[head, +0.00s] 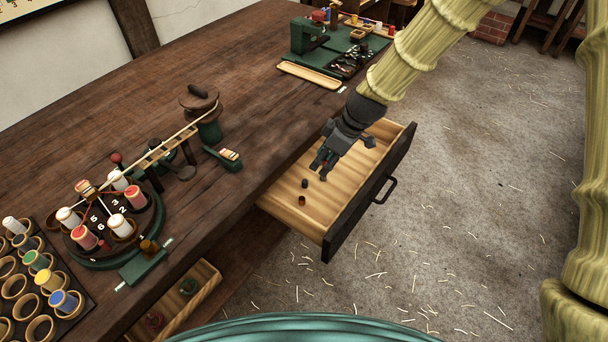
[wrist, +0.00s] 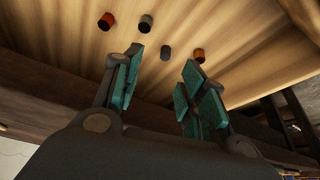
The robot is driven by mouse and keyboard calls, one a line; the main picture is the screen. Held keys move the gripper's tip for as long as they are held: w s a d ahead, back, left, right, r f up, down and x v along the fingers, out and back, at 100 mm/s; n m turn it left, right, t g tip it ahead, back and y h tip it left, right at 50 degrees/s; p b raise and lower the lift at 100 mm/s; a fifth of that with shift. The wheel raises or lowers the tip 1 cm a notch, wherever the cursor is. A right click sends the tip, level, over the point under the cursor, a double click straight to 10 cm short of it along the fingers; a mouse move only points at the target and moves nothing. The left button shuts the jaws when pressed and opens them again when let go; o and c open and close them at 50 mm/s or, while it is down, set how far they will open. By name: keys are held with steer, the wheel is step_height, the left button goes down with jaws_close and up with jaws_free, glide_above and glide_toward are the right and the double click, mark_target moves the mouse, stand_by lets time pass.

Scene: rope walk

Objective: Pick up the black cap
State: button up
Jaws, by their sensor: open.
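A small black cap (head: 304,183) stands on the floor of the open wooden drawer (head: 345,218) in the head view. My gripper (head: 323,165) reaches down into the drawer, just behind the black cap. In the wrist view my gripper (wrist: 163,57) is open, its green-padded fingers apart with nothing held.
A brown-orange cap (head: 301,200) stands close to the black one. The wrist view shows orange-red caps to the right (wrist: 199,55) and far left (wrist: 105,21). The drawer's dark front and handle (head: 385,190) and the bench (head: 250,120) border the space.

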mark_target(304, 181)
steer(key=x, duration=0.5)
steer(key=shift+a, duration=0.35)
steer(key=shift+s, duration=0.15)
steer(key=shift+s+a+f, duration=0.15)
steer(key=shift+a+f, duration=0.1)
steer(key=shift+a+p+x, duration=0.25)
steer(key=shift+p+x, duration=0.1)
steer(key=shift+x, duration=1.9)
steer(key=shift+r, duration=0.15)
steer(key=c, duration=0.9)
